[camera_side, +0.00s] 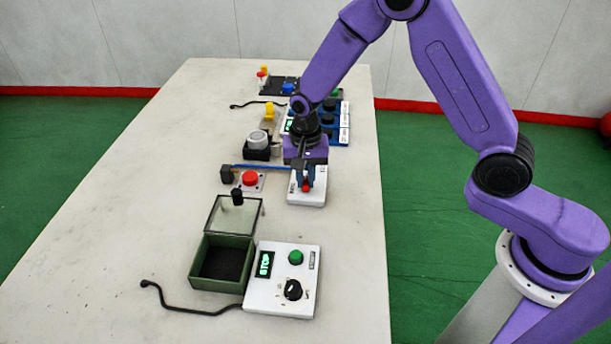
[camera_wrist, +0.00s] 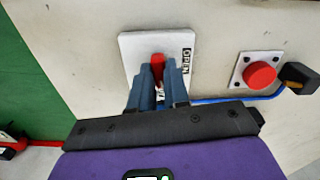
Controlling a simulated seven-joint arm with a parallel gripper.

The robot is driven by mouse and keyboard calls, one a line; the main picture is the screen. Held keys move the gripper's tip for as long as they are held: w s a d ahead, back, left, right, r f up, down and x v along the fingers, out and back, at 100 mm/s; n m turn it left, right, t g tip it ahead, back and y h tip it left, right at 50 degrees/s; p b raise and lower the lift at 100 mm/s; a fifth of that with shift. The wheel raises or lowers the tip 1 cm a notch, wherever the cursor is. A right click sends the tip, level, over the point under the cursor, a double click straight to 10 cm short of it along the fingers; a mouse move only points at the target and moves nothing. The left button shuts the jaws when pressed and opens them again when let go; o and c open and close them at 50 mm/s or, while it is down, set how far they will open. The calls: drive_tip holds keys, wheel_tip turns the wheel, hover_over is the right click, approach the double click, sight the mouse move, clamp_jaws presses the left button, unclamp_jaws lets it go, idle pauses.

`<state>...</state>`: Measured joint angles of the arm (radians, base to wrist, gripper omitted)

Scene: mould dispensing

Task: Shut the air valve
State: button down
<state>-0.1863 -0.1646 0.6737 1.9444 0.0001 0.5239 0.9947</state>
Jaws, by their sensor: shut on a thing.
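The air valve is a white plate (camera_side: 307,198) with a red handle (camera_side: 306,187), on the table right of the red push button. In the wrist view the plate (camera_wrist: 134,47) carries a label reading "OPEN" (camera_wrist: 186,60), and the red handle (camera_wrist: 157,62) stands between the fingers. My gripper (camera_wrist: 160,78) is shut on the red handle, its blue fingers on either side. The fingers hide the lower part of the handle and part of the plate. In the side view my gripper (camera_side: 306,178) is over the plate.
A red push button (camera_side: 250,178) on a square plate lies left of the valve, with a blue line and black block (camera_side: 227,174). Nearer are a green open-lidded box (camera_side: 222,281) and a white control panel (camera_side: 275,305) reading "STOP". Other devices stand behind my gripper.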

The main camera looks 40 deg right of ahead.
sight(306, 181)
drive_tip(key=shift+m, duration=0.7)
drive_tip(key=shift+r, duration=0.1)
drive_tip(key=c, duration=1.1)
unclamp_jaws()
wheel_tip(306, 181, up, 17)
drive_tip(key=shift+r, duration=0.2)
drive_tip(key=shift+s, duration=0.1)
